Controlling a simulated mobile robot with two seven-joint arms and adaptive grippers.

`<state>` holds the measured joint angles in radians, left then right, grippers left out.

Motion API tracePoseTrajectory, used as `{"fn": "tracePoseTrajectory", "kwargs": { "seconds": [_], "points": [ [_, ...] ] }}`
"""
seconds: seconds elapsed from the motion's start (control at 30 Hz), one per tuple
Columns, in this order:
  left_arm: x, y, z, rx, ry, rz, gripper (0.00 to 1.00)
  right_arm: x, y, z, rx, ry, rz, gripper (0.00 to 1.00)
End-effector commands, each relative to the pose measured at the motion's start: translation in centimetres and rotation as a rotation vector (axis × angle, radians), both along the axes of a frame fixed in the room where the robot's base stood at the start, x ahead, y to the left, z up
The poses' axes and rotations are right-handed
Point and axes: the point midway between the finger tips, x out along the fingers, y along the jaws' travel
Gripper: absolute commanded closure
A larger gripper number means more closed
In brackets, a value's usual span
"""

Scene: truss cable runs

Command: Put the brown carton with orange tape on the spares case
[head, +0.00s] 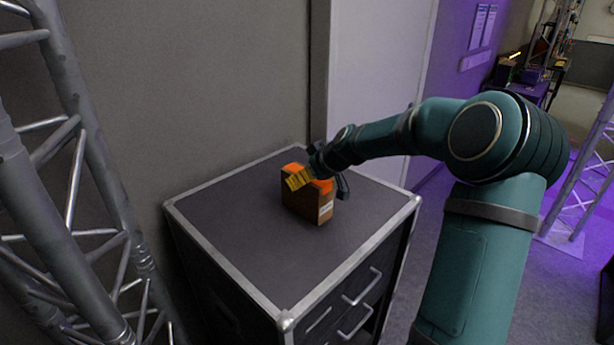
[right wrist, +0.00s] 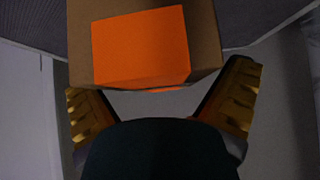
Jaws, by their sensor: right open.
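The brown carton (head: 300,205) with orange tape stands upright on the dark top of a metal-edged drawer case (head: 235,215). No label shows whether this is the spares case. My right gripper (head: 320,183) is at the carton's upper part, one yellow-padded finger in front of it and the other finger at its right. In the right wrist view the carton (right wrist: 205,40), with its orange tape patch, lies just ahead of the open fingers (right wrist: 160,105). I cannot tell whether either finger touches it. My left gripper is not in view.
A grey truss (head: 75,150) stands close at the left of the case. A wall (head: 200,80) and a pale door panel (head: 375,65) are behind it. The case top is otherwise bare. Another truss (head: 585,165) stands at the far right, with purple-lit floor near it.

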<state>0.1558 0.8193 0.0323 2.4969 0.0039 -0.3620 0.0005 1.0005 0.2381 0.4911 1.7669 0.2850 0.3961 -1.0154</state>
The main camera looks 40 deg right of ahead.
Motion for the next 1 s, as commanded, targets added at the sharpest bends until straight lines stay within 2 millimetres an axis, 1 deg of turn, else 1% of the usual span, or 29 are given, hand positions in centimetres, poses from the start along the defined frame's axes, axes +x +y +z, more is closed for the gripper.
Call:
{"fn": "tracePoseTrajectory", "kwargs": {
  "seconds": [0.17, 0.5, 0.6, 0.8, 1.0],
  "points": [
    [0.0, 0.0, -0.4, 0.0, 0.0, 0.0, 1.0, -1.5, -0.3, 1.5, -0.003, -0.001, -0.004, 0.0],
    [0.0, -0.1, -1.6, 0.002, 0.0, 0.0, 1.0, -6.2, -0.6, 6.3, -0.004, -0.001, -0.003, 0.0],
    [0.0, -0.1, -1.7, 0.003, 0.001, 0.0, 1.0, -7.2, -0.6, 7.4, -0.003, 0.0, -0.001, 0.0],
    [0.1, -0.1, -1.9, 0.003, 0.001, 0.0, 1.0, -8.3, -0.7, 8.5, -0.001, 0.0, 0.0, 0.0],
    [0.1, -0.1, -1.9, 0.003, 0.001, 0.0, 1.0, -8.4, -0.7, 8.6, 0.001, 0.0, 0.001, 0.0]
  ]
}}
